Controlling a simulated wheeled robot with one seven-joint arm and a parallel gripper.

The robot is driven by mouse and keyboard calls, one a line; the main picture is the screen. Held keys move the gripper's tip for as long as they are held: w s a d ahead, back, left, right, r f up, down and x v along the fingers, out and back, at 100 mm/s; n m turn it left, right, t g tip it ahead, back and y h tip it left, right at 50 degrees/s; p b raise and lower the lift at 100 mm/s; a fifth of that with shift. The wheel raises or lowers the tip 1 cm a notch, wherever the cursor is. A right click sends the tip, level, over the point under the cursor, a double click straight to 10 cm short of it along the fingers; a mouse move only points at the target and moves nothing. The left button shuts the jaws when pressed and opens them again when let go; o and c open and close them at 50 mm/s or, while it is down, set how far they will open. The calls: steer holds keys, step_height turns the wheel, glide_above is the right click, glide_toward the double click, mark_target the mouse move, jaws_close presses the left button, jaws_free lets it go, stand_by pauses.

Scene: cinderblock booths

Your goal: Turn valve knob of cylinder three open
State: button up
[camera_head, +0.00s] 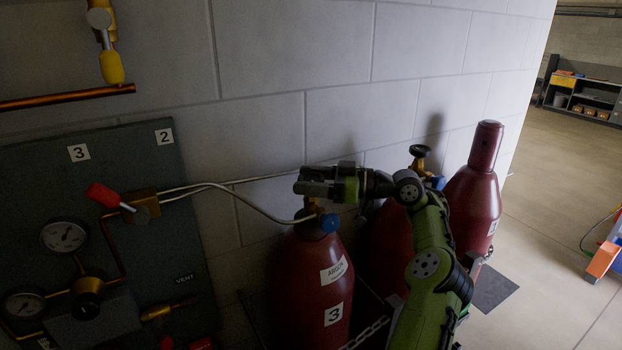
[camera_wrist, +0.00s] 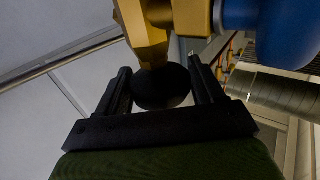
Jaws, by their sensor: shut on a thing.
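Cylinder three (camera_head: 310,275) is a dark red bottle with an "ARGON" label and a "3" label, in the lower middle of the head view. Its brass valve (camera_wrist: 150,45) fills the top of the wrist view, with a blue fitting (camera_head: 329,222) on its side. The valve knob (camera_wrist: 162,88) is round and black and sits between my gripper's two fingers. My gripper (camera_wrist: 163,90) is shut on the knob, at the top of cylinder three. In the head view my gripper (camera_head: 318,182) hides the knob.
A second red cylinder (camera_head: 385,245) stands behind my arm, its black knob (camera_head: 420,151) showing. A capped red cylinder (camera_head: 475,195) stands farther right. A dark gauge panel (camera_head: 185,210) is at left. Thin pipes (camera_head: 230,188) run to cylinder three. A chain (camera_head: 365,335) crosses low.

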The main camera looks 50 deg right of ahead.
steer(key=o, duration=0.7)
steer(key=shift+o, duration=1.3)
steer(key=shift+w+a, duration=0.1)
steer(key=shift+w, duration=0.1)
steer(key=v, duration=1.5)
steer(key=shift+s+d, duration=0.3)
